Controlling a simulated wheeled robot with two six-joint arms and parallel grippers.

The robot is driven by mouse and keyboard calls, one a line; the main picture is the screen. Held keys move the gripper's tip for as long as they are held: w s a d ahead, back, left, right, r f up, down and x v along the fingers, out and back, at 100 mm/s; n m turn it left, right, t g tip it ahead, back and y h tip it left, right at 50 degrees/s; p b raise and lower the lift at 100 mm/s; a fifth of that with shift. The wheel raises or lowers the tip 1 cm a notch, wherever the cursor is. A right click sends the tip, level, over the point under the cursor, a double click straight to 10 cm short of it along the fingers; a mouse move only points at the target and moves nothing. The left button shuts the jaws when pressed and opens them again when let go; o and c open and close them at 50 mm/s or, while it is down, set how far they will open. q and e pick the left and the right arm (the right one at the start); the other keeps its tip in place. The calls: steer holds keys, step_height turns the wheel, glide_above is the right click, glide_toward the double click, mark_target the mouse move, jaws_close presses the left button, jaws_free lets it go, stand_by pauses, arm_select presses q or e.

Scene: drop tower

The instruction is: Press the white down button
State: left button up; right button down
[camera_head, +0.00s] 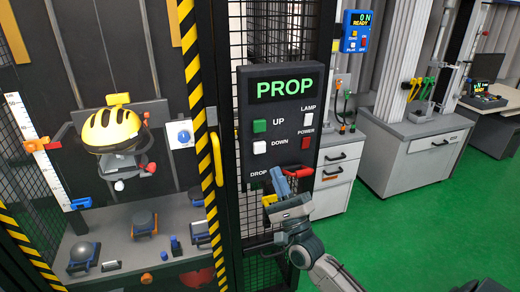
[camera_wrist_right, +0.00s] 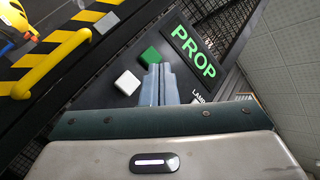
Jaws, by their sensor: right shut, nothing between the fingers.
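The white DOWN button (camera_head: 259,147) is a square button on the dark control panel (camera_head: 243,100), below the green UP button (camera_head: 260,126). In the right wrist view the white button (camera_wrist_right: 127,82) lies left of my finger tips, and the green button (camera_wrist_right: 150,56) is just beyond them. My right gripper (camera_head: 281,183) is shut and empty, in front of the panel's lower part, below and to the right of the DOWN button in the head view. The fingers show in the wrist view (camera_wrist_right: 158,68). My left gripper is not in view.
The panel also has a lit PROP display (camera_head: 284,88), a white LAMP button (camera_head: 308,114) and a red POWER button (camera_head: 306,143). A striped tower frame with a yellow handle (camera_head: 216,158) stands left of it. Green floor (camera_head: 400,230) is open at right.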

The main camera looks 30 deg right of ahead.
mark_target(260, 148)
steer(key=shift+w+d+b, duration=0.35)
steer(key=shift+w+b, duration=0.3)
steer(key=shift+w, duration=0.8)
steer(key=shift+w+d+b, duration=0.35)
steer(key=shift+w+b, duration=0.3)
steer(key=shift+w, duration=0.8)
steer(key=shift+w+d+b, duration=0.35)
steer(key=shift+w+b, duration=0.3)
steer(key=shift+w, duration=0.8)
steer(key=shift+w+b, duration=0.4)
steer(key=shift+b, duration=0.05)
